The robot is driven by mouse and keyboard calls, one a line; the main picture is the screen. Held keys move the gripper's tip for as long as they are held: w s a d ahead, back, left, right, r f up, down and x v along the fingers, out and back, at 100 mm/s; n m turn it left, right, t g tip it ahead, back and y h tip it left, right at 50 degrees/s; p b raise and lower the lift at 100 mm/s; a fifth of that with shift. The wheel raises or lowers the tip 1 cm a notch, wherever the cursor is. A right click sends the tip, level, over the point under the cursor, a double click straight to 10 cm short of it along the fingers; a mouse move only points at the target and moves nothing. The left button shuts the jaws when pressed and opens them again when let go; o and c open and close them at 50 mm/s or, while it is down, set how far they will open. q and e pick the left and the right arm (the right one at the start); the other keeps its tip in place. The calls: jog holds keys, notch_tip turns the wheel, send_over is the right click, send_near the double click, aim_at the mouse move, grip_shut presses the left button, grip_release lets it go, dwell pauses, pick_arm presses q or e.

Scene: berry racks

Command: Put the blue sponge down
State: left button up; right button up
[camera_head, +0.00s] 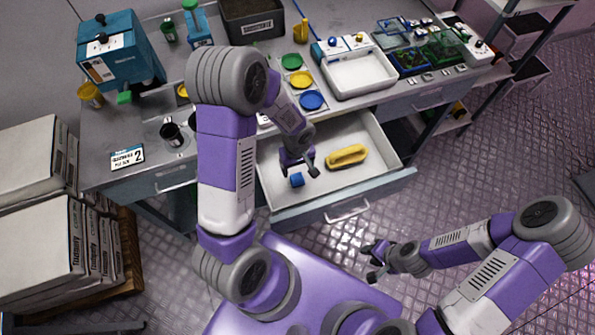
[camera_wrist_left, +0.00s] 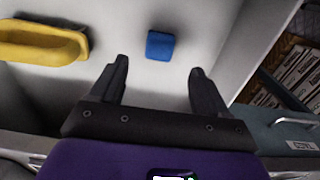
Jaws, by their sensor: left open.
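The blue sponge (camera_head: 297,179) is a small block lying on the white floor of the open drawer (camera_head: 385,150). It also shows in the left wrist view (camera_wrist_left: 160,45), just beyond and between my fingertips, with a gap to both. My left gripper (camera_head: 300,165) is over the drawer, open and empty; its two dark fingers (camera_wrist_left: 158,72) stand apart in the wrist view. My right gripper (camera_head: 372,264) is in front of the drawer, away from the sponge; its jaw opening is too small to judge.
A yellow oval tray-like object (camera_head: 347,156) lies in the drawer to the right of the sponge. The worktop above holds colored dishes (camera_head: 302,79), a white basin (camera_head: 358,75) and a blue machine (camera_head: 120,50). Stacked boxes (camera_head: 75,240) stand at the left.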

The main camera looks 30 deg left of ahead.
pick_arm(q)
jog(key=shift+r, duration=1.55)
pick_arm(e)
jog(key=shift+r, duration=0.35)
